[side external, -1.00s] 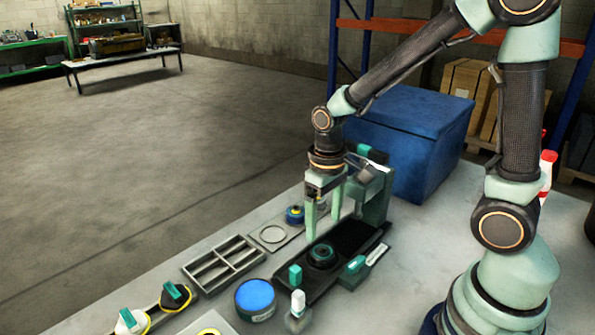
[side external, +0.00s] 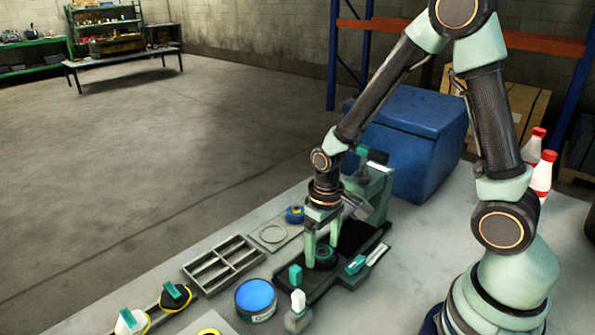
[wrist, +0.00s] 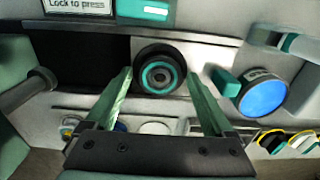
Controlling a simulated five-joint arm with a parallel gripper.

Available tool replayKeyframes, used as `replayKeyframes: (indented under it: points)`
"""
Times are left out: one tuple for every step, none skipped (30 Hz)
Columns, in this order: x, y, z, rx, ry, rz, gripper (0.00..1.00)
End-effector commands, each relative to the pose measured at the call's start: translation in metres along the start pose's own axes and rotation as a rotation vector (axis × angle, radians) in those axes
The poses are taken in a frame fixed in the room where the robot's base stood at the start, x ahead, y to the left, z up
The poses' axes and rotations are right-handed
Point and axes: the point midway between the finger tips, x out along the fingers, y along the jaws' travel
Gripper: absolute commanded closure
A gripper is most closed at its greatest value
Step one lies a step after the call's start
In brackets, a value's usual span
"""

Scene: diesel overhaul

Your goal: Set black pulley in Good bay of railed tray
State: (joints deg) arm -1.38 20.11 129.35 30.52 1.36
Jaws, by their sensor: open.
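The black pulley (side external: 325,254) lies flat on the dark bed of the bench press. It is a black disc with a teal ring, and in the wrist view the pulley (wrist: 160,78) sits centred past the fingertips. My gripper (side external: 321,257) is open and low over it, with its two pale green fingers at opposite sides of the pulley. In the wrist view my gripper (wrist: 159,72) shows a gap to the pulley on each side; contact cannot be told. The grey railed tray (side external: 237,275) stands left of the press with low dividers; its compartments look empty and no bay label is readable.
The green press frame (side external: 377,200) rises behind my gripper. A blue-topped can (side external: 256,296) and a white-capped bottle (side external: 298,308) stand in front of the bed. A flat plate with a ring (side external: 273,234) lies behind the tray. A large blue box (side external: 410,150) stands behind.

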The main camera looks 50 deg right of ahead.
Motion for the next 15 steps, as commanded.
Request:
replayKeyframes:
  points:
    - [-0.0001,0.0000,0.0000,0.000,0.000,0.000,0.12]
    - [-0.0001,0.0000,0.0000,0.000,0.000,0.000,0.16]
    - [-0.0002,0.0000,0.0000,0.000,0.000,0.000,0.32]
    - [-0.0002,0.0000,0.0000,0.000,0.000,0.000,0.43]
    - [-0.0002,0.0000,0.0000,0.000,0.000,0.000,0.55]
    - [-0.0002,0.0000,0.0000,0.000,0.000,0.000,0.70]
    - [-0.0003,0.0000,0.0000,0.000,0.000,0.000,0.81]
    - [-0.0003,0.0000,0.0000,0.000,0.000,0.000,0.89]
    - [-0.0007,0.0000,-0.0005,0.000,0.001,0.000,0.89]
    - [-0.0009,0.0000,-0.0005,0.000,0.001,0.000,0.89]
    - [-0.0015,0.0000,-0.0006,0.000,0.001,0.000,0.89]
    - [-0.0027,0.0000,-0.0007,0.000,0.002,0.000,0.89]
    - [-0.0039,0.0000,-0.0007,0.000,0.002,0.000,0.89]
    - [-0.0055,0.0000,-0.0009,0.000,0.002,0.000,0.89]
    - [-0.0078,0.0000,-0.0012,0.000,0.004,0.000,0.89]
